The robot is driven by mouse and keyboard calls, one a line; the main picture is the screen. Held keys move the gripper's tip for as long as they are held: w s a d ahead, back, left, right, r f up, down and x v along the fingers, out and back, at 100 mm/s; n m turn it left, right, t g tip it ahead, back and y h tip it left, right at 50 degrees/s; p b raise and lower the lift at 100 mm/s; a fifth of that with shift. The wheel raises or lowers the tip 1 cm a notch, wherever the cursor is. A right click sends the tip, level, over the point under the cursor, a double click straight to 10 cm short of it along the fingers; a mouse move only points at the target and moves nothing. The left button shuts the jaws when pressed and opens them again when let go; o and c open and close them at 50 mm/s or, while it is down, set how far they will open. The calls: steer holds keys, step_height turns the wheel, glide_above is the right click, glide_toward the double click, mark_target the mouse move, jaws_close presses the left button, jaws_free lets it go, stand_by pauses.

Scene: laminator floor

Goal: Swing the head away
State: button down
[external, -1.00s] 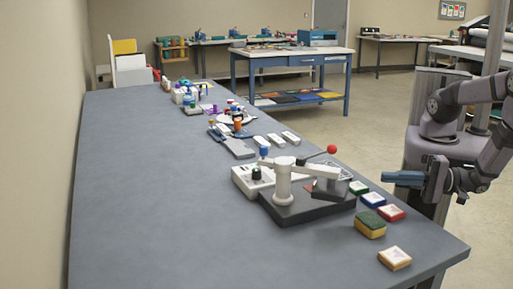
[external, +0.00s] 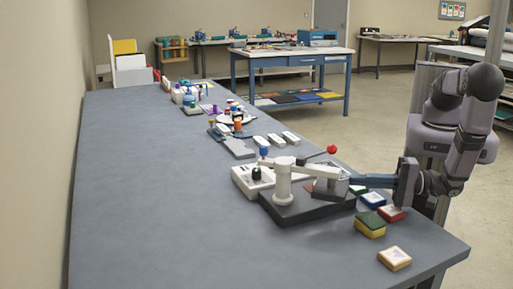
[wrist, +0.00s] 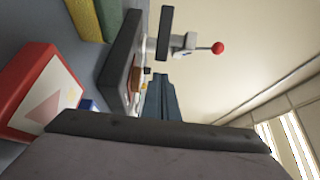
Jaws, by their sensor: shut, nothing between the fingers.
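The press stands on the bench with a dark base (external: 300,210), a pale post (external: 284,186) and a pale swing arm (external: 312,168). A lever with a red ball (external: 332,149) rises from the arm. The head (external: 330,187) is at the arm's right end, above the base. In the wrist view the red ball (wrist: 218,48) and dark base (wrist: 120,62) show sideways. My gripper (external: 353,181) is shut and empty, its blue fingers pointing left at the head's right side. I cannot tell whether the fingertips touch the head. The fingers also show in the wrist view (wrist: 162,98).
A yellow-green sponge (external: 370,224), a red-edged tile (external: 391,213), a blue-edged tile (external: 373,199) and an orange-edged tile (external: 394,258) lie right of the press. A white box (external: 250,180) sits behind it. The bench (external: 160,200) is clear on the left.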

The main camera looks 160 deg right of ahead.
mark_target(345, 198)
steer(key=shift+w, duration=0.6)
steer(key=shift+w, duration=0.1)
steer(key=w+m+g, duration=0.1)
steer(key=m+g+b, duration=0.1)
steer(key=g, duration=0.1)
steer(key=w+m+g+b, duration=0.1)
steer(key=shift+w+a+f+g+h, duration=0.2)
steer(key=shift+w+a+g+h, duration=0.1)
steer(key=shift+g, duration=0.1)
steer(key=shift+w+a+b, duration=0.1)
steer(key=shift+w+b, duration=0.3)
steer(key=shift+b, duration=0.2)
steer(key=w+b, duration=0.4)
steer(key=w, duration=0.1)
steer(key=shift+w, duration=0.4)
steer(key=shift+w+d+r+b, duration=0.15)
steer(key=shift+w+b, duration=0.1)
steer(key=shift+w, duration=0.15)
steer(key=shift+w+d+r+b, duration=0.1)
steer(key=shift+w+b, duration=0.15)
steer(key=shift+w, duration=0.15)
steer(key=shift+a, duration=0.1)
